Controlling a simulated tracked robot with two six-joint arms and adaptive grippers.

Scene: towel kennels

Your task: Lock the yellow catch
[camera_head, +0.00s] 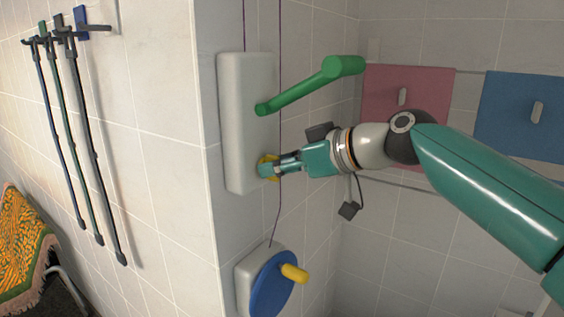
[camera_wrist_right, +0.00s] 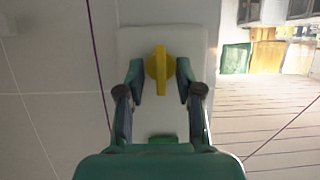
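The yellow catch (camera_wrist_right: 160,67) is a round knob with a raised bar, set on a white plate (camera_head: 236,125). In the right wrist view its bar stands upright in the picture. My right gripper (camera_wrist_right: 160,78) is open, with one finger on each side of the catch and a small gap on both sides. In the head view my right gripper (camera_head: 276,168) is at the lower part of the plate and hides most of the catch, leaving only a yellow edge visible. My left gripper is not in view.
A green lever handle (camera_head: 305,88) sticks out from the plate above my right gripper. Below is a blue wheel (camera_head: 268,287) with a yellow knob (camera_head: 294,273). Pink (camera_head: 385,85) and blue (camera_head: 510,110) panels are behind my arm. Poles (camera_head: 75,140) hang on the left wall.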

